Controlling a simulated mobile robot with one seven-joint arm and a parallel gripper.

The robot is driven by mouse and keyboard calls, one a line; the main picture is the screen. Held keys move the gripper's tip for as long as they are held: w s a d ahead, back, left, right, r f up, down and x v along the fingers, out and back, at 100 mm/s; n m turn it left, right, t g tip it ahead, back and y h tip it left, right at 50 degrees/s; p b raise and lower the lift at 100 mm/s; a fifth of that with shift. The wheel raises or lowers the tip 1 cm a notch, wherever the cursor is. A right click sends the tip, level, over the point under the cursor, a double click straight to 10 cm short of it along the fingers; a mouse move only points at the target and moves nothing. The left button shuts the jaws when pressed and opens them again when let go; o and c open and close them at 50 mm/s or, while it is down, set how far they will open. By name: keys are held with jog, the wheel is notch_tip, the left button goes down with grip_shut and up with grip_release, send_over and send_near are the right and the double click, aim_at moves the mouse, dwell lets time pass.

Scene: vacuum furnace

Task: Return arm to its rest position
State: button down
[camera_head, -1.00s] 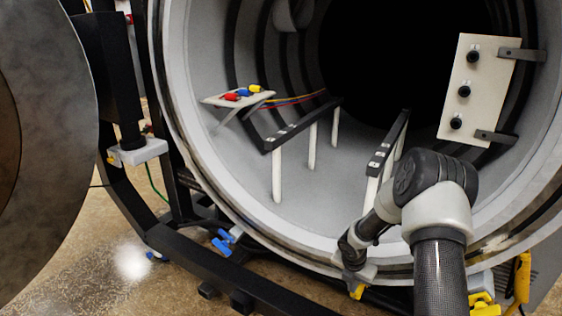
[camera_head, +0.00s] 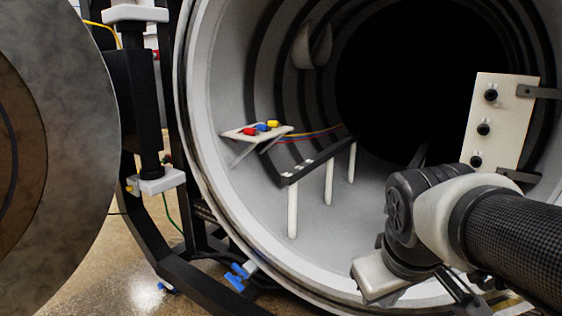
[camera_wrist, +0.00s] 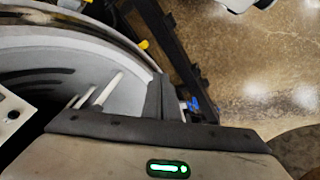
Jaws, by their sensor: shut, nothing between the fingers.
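My arm (camera_head: 520,235) reaches in from the right edge in the head view, with its elbow and pale wrist links in front of the furnace opening's lower right. In the head view I cannot make out the fingers. In the wrist view my gripper (camera_wrist: 163,98) shows as dark fingers, close together and empty, above a pale body with a green light. The round furnace chamber (camera_head: 265,238) stands open, and its rim also shows in the wrist view (camera_wrist: 90,45).
Inside the chamber a dark rail (camera_head: 317,163) stands on white posts. A shelf (camera_head: 243,134) holds red, blue and yellow connectors. A pale panel (camera_head: 508,110) with black knobs is at right. The round door (camera_head: 95,150) stands open at left. Speckled floor (camera_wrist: 250,85) is clear.

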jog(key=s+a+m+y, duration=0.2)
jog(key=s+a+m, duration=0.1)
jog(key=s, duration=0.2)
notch_tip(320, 180, up, 22)
jog(key=p, duration=2.1)
jog(key=shift+r+t+p, duration=0.15)
jog(key=shift+t+p, duration=0.15)
jog(key=shift+s+d, duration=0.1)
